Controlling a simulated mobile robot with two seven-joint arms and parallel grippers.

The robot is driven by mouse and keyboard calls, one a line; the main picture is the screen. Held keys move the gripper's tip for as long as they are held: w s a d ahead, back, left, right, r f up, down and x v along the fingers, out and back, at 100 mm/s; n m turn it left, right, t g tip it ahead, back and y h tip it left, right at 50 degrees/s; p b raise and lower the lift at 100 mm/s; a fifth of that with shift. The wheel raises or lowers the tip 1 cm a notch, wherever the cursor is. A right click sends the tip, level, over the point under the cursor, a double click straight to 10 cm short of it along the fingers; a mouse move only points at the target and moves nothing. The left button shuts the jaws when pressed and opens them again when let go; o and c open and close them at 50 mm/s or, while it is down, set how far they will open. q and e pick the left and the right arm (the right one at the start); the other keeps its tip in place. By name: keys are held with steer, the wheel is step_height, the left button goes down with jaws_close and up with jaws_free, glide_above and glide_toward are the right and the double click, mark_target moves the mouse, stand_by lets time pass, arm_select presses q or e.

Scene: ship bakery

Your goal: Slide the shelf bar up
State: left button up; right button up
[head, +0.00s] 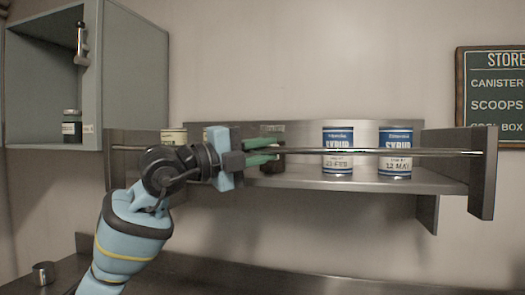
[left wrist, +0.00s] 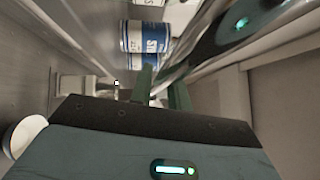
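The shelf bar (head: 400,151) is a thin metal rail running level across the front of the wall shelf (head: 300,178), between its two end panels. It passes in front of the cans. My left gripper (head: 276,151) is at the bar, left of its middle, with one green finger above the bar and one below. The fingers look apart, with the bar between them. The left wrist view also shows the bar (left wrist: 178,71) running between the two green fingers (left wrist: 160,86). Whether a finger touches the bar is unclear. My right gripper is not in view.
Two blue-and-white syrup cans (head: 338,165) (head: 395,167) stand on the shelf behind the bar. Another can (head: 174,136) is partly hidden by my left arm. A grey open cabinet (head: 135,75) hangs at upper left. A small metal cup (head: 43,273) stands on the counter below.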

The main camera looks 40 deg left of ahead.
mark_target(260, 153)
arm_select(q)
steer(key=o, duration=0.3)
steer(key=shift+o, duration=0.2)
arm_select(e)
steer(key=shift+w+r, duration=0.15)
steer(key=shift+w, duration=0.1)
arm_select(q)
steer(key=shift+f, duration=0.1)
